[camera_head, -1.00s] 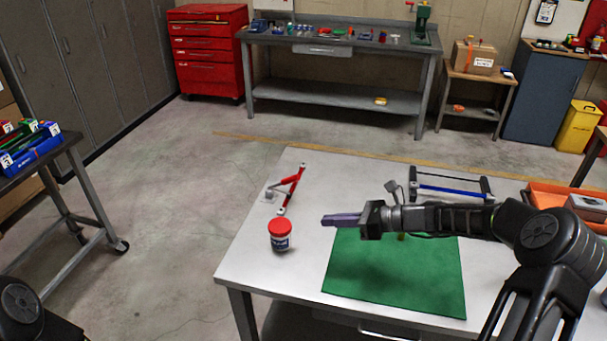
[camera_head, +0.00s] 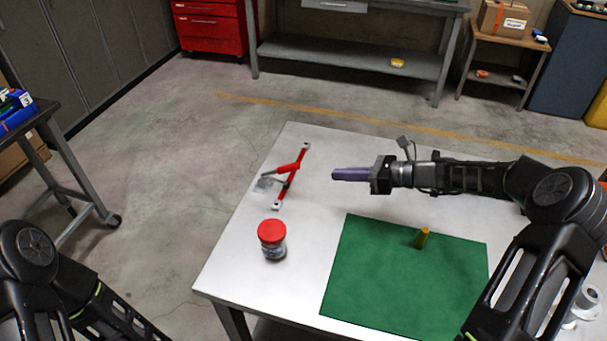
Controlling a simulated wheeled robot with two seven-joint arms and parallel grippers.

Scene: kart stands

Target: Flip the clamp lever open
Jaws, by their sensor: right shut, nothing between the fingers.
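The clamp (camera_head: 291,176) is at the far left of the white table. It has a red bar with small bright ends and a red lever handle (camera_head: 287,168) with a grey part reaching left; the lever's exact angle is hard to tell. My right gripper (camera_head: 336,174) is shut and empty, its purple fingers pointing left toward the clamp, a short way to its right and apart from it. My left arm (camera_head: 60,290) shows at the lower left; its gripper is out of view.
A jar with a red lid (camera_head: 272,238) stands in front of the clamp. A workbench (camera_head: 350,58) stands behind, across open floor.

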